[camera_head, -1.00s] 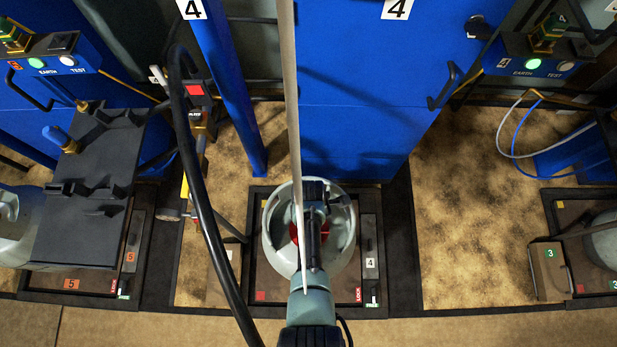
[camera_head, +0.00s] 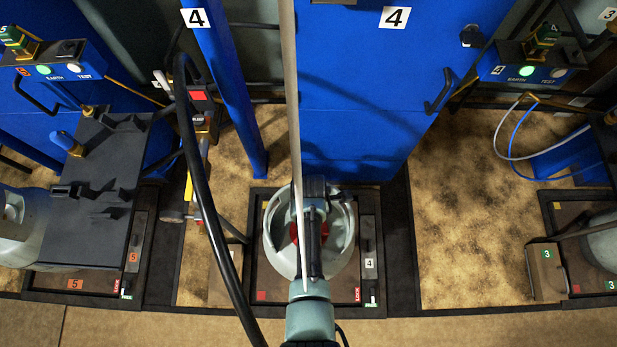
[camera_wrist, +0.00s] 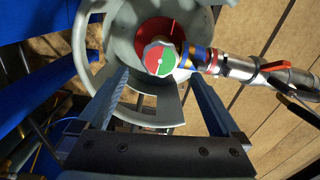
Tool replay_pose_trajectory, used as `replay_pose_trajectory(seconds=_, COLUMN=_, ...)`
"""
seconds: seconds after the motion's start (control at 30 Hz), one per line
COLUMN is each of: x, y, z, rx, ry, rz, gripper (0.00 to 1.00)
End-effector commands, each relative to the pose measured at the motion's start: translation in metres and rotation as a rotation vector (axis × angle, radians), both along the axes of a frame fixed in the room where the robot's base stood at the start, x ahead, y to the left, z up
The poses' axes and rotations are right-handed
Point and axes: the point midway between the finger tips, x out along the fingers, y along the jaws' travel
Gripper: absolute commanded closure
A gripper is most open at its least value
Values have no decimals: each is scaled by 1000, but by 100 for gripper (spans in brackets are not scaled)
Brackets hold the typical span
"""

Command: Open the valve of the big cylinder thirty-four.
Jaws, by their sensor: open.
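A grey cylinder (camera_head: 348,240) with a round collar stands on the dark scale platform marked 4 (camera_head: 368,285). In the head view my arm covers its middle, and a bit of the red valve (camera_head: 323,232) shows beside the arm. In the wrist view the cylinder's collar (camera_wrist: 88,45) surrounds the valve top, a red and green round dial (camera_wrist: 160,59) inside a red ring. My gripper (camera_wrist: 158,76) is open. Its two fingers point toward the collar, one to each side of the dial, with nothing held. Whether they touch the collar cannot be told.
A hose coupling with a red lever (camera_wrist: 235,68) joins the valve's side in the wrist view. A black hose (camera_head: 205,200) hangs left of my arm. A blue cabinet (camera_head: 350,130) stands behind. Another dark scale with a grey cylinder (camera_head: 25,230) is at the left.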

Motion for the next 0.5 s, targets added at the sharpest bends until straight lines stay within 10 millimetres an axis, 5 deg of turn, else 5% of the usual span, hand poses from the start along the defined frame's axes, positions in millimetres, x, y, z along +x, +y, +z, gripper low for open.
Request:
replay_pose_trajectory(seconds=0.2, x=0, y=0, z=47, rx=0, ry=-2, rz=0, gripper=0)
replay_pose_trajectory(seconds=0.5, x=-1, y=0, z=74, rx=-1, ry=1, rz=0, gripper=0)
